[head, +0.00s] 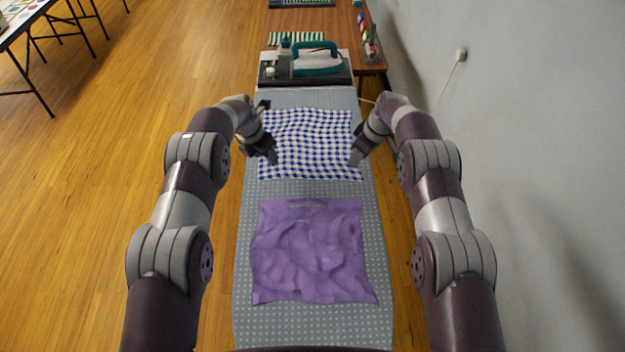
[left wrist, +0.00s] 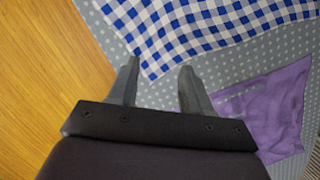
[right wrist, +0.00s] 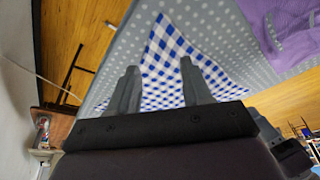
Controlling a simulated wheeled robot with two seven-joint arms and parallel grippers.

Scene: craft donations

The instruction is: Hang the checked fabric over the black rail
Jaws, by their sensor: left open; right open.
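The blue-and-white checked fabric (head: 308,145) lies flat, slightly rippled, on the grey dotted ironing surface. My left gripper (head: 268,155) is open at its left edge, and my right gripper (head: 356,158) is open at its right edge. In the left wrist view the fabric (left wrist: 185,30) lies just beyond the open, empty fingers (left wrist: 158,80). In the right wrist view a corner of the fabric (right wrist: 172,60) shows between and beyond the open fingers (right wrist: 158,80). I cannot make out a black rail in any view.
A crumpled purple cloth (head: 310,250) lies nearer on the same dotted surface (head: 372,240). A teal-and-white iron (head: 316,60) stands at the far end. A wooden table (head: 345,25) is behind it. A grey wall (head: 540,150) is at right, open floor (head: 120,150) at left.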

